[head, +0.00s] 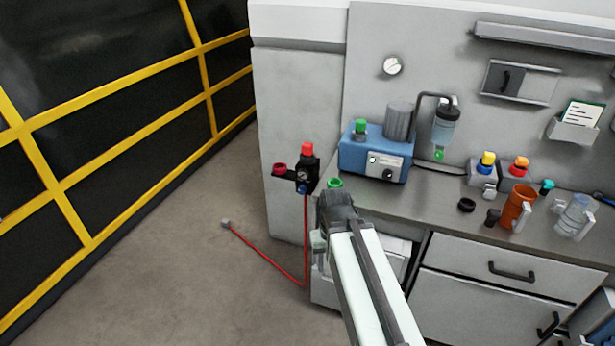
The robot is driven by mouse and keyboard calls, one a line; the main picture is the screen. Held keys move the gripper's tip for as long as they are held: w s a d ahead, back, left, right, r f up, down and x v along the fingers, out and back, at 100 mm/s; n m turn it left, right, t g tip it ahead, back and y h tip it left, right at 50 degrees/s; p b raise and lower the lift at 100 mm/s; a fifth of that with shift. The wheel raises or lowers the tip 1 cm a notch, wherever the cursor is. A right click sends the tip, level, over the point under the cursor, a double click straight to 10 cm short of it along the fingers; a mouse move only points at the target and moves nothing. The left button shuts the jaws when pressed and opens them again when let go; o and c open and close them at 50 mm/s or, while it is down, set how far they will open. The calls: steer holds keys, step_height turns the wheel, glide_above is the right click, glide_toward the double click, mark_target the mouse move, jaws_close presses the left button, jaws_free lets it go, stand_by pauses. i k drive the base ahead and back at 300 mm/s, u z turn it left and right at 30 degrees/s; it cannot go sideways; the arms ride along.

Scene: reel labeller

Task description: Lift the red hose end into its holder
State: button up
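The red hose (305,245) hangs from a black regulator (304,175) with a red knob, beside the bench. It runs down to the floor, bends and lies to the left. The hose end (226,223) is a small grey fitting on the floor. A red round holder-like part (280,169) sticks out to the left of the regulator; I cannot tell for sure that it is the holder. My arm reaches up from the bottom to the bench's left corner. My gripper (318,242) shows only in part there, right of the hose and well away from its end; its fingers are unclear.
A blue pump unit (375,158) stands on the grey bench (440,200), with an orange jug (517,207) and clear jug (574,216) farther right. A yellow-framed dark barrier (110,90) runs along the left. The floor between barrier and bench is clear apart from the hose.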

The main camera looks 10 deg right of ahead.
mark_target(306, 148)
steer(key=z, duration=0.1)
steer(key=k, duration=0.5)
steer(key=u, duration=0.75)
steer(key=i, duration=1.75)
steer(key=u, duration=0.65)
steer(key=i, duration=0.6)
